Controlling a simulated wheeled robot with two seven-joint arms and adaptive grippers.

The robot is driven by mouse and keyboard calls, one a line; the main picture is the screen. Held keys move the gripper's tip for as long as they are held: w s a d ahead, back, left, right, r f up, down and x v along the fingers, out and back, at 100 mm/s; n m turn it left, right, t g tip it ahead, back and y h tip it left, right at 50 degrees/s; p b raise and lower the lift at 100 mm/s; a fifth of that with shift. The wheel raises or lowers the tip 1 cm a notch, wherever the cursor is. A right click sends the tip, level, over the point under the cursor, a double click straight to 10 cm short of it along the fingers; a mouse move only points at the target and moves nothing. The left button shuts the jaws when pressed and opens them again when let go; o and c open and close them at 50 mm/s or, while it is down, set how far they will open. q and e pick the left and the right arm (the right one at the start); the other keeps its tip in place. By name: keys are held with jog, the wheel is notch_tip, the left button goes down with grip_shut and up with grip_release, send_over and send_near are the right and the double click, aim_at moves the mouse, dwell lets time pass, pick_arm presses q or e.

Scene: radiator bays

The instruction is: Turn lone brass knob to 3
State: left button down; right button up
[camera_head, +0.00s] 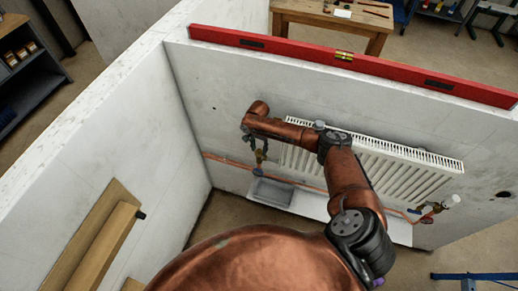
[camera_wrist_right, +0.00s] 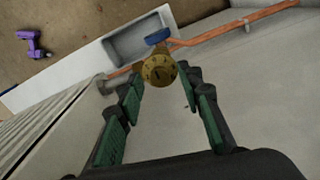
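The lone brass knob (camera_wrist_right: 159,70) is round, with dark marks on its face too small to read. It sits on a brass valve at the radiator's left end, and a little brass also shows in the head view (camera_head: 261,156). My right gripper (camera_wrist_right: 161,92) is open, its green-padded fingers apart on either side of the line to the knob. The fingertips are close to the knob, with no clear contact visible. In the head view the right gripper (camera_head: 257,147) hangs over the valve and partly hides it. My left gripper is not in view.
A white radiator (camera_head: 400,175) hangs on the wall, with another valve (camera_head: 432,208) at its right end. A copper pipe (camera_wrist_right: 230,33), a blue handle (camera_wrist_right: 157,36) and a grey tray (camera_head: 271,192) are near the knob. A red spirit level (camera_head: 400,72) lies atop the wall.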

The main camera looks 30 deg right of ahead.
jog(key=shift+c, duration=0.6)
grip_shut()
